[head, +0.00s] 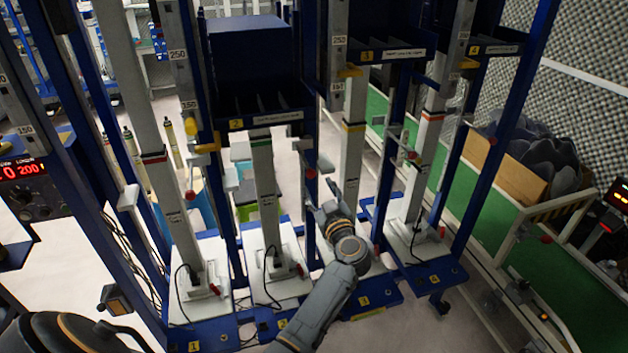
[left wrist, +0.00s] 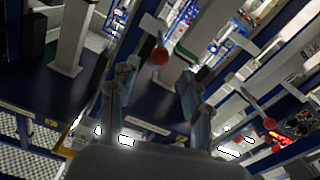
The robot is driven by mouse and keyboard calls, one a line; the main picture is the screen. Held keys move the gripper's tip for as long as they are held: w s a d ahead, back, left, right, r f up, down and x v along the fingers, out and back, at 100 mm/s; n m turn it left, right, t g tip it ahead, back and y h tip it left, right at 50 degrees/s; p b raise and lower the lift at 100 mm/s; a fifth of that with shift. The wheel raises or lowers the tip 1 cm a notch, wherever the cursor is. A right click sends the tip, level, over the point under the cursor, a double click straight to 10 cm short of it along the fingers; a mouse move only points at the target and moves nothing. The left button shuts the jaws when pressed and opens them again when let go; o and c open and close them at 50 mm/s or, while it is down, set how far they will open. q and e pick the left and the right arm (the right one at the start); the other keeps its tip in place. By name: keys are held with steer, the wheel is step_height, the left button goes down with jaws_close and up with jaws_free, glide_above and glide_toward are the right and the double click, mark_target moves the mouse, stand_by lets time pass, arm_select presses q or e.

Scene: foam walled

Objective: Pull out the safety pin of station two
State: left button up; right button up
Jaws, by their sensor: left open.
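The safety pin with a red ball end (head: 311,174) sits beside the blue upright of station two, right of its grey post (head: 264,185). A yellow 2 label (head: 236,123) marks this station's shelf. My left gripper (head: 323,207) is open and empty, close below and slightly right of the red ball. In the left wrist view, the red ball (left wrist: 160,56) shows between and just beyond the spread fingertips (left wrist: 160,76), with no visible contact. The pin's shaft is mostly hidden. My right gripper is not in view.
Similar red knobs show on neighbouring stations, one at the left (head: 190,195) and one at the right (head: 412,155). Blue uprights and grey posts stand close on both sides of my arm. A blue box (head: 250,55) rests above station two. A green walkway (head: 455,205) runs at right.

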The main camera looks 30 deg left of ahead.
arm_select(q)
steer(key=v, duration=0.5)
steer(key=shift+s+d, duration=0.15)
steer(key=shift+d, duration=0.05)
